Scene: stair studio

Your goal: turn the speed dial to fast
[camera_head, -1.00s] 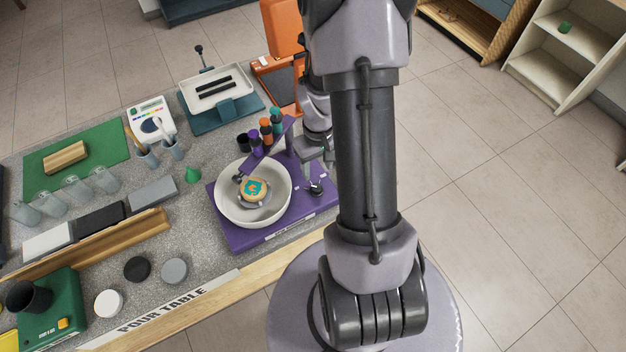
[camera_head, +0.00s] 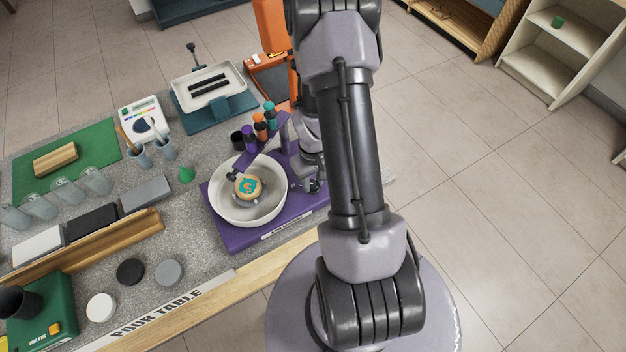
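The purple spin machine (camera_head: 238,239) stands at the table's front edge, with a white bowl (camera_head: 225,207) on it. A round piece with an orange and teal top (camera_head: 248,186) sits in the bowl's middle. My gripper (camera_head: 310,184) is low over the right part of the purple base, right of the bowl. A small dark knob, seemingly the speed dial, is at the fingertips and mostly hidden. I cannot tell whether the fingers touch it or how far apart they are. The dial's marks and setting are too small to read.
A purple arm (camera_head: 262,150) reaches over the bowl, close to my gripper's left. Several coloured bottles (camera_head: 260,127) stand behind it. An orange stand (camera_head: 271,80) is at the back. The floor (camera_head: 500,200) to the right is clear.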

